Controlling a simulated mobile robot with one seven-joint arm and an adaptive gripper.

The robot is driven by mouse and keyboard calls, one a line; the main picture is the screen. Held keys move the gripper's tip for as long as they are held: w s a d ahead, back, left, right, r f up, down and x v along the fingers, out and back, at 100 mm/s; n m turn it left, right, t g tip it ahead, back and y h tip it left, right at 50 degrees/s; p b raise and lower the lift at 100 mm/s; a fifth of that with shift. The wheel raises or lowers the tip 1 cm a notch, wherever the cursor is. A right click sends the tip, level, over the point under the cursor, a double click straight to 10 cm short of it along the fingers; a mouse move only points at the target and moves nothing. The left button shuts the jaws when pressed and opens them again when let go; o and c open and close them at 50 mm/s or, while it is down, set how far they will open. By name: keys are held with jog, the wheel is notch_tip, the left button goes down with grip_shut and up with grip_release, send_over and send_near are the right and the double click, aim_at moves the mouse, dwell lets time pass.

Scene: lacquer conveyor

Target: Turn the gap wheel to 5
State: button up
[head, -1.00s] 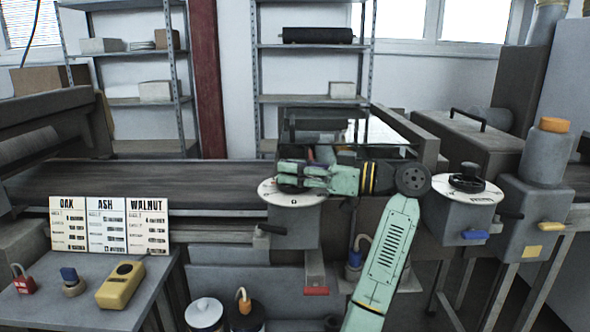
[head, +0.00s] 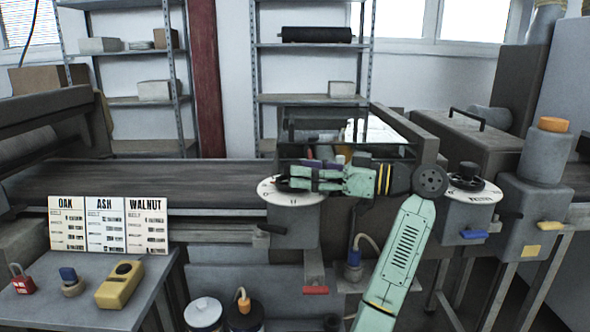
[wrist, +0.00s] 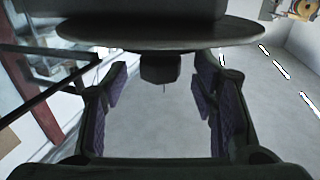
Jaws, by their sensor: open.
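A grey box at the conveyor's front carries a white round dial plate (head: 300,200) with a dark wheel or knob mostly hidden behind my gripper. I cannot read which number it is set to. My gripper (head: 292,182) reaches in from the right, level with the plate. In the wrist view a wide dark disc (wrist: 160,36) spans the top, with a dark hub (wrist: 160,68) below it. My gripper's purple-padded fingers (wrist: 163,105) are spread open on both sides of the hub, with visible gaps and nothing held.
A second dial with a black wheel (head: 468,180) stands to the right; its lettering is unclear. Boards marked OAK, ASH and WALNUT (head: 107,225) stand on the left table near a yellow device (head: 120,285). A shiny glass-like panel (head: 385,135) rises behind my gripper.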

jog(key=v, duration=0.8)
jog(key=shift+d, duration=0.3)
jog(key=shift+s, duration=0.15)
